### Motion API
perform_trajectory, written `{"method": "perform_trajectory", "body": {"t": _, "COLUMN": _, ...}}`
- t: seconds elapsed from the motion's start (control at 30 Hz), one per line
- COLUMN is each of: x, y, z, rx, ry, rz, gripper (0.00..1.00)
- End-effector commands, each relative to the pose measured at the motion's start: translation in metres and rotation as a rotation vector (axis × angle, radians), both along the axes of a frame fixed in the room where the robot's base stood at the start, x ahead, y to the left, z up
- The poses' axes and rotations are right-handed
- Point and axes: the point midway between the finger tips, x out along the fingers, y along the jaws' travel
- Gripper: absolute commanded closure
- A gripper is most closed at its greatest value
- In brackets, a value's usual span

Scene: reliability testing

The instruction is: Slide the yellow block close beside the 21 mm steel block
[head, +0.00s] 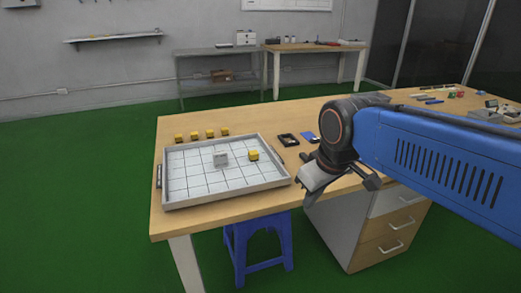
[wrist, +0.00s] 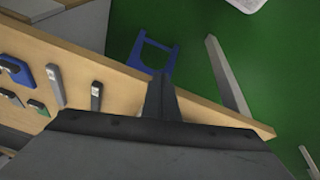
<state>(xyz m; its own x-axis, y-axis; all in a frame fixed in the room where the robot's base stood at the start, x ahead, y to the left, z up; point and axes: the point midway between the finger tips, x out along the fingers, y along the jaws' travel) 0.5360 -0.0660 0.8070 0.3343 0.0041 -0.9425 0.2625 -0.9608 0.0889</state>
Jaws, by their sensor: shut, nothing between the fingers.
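A grey steel block (head: 221,159) stands on the white gridded floor of a shallow grey tray (head: 225,195). A yellow block (head: 253,155) sits in the same tray to its right, with a clear gap between them. The steel block's size marking cannot be read. My gripper is to the right of the tray in the head view, apart from both blocks; its fingers (wrist: 160,90) show together and empty in the wrist view. Neither block can be made out in the wrist view.
Several more yellow blocks (head: 210,133) stand in a row behind the tray. A black item (head: 288,140) and a blue item (head: 309,136) lie right of it. A blue stool (head: 258,240) is under the front edge; drawers (head: 385,225) are at the right.

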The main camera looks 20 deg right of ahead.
Motion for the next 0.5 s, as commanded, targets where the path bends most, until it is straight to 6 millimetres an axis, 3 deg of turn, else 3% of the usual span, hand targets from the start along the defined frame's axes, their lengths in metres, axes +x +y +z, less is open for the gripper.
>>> {"method": "perform_trajectory", "body": {"t": 0.2, "x": 0.055, "y": 0.005, "z": 0.038, "rx": -0.081, "ry": 0.073, "rz": 0.267, "gripper": 1.0}}
{"method": "perform_trajectory", "body": {"t": 0.5, "x": 0.132, "y": 0.014, "z": 0.077, "rx": -0.163, "ry": 0.165, "rz": 0.643, "gripper": 1.0}}
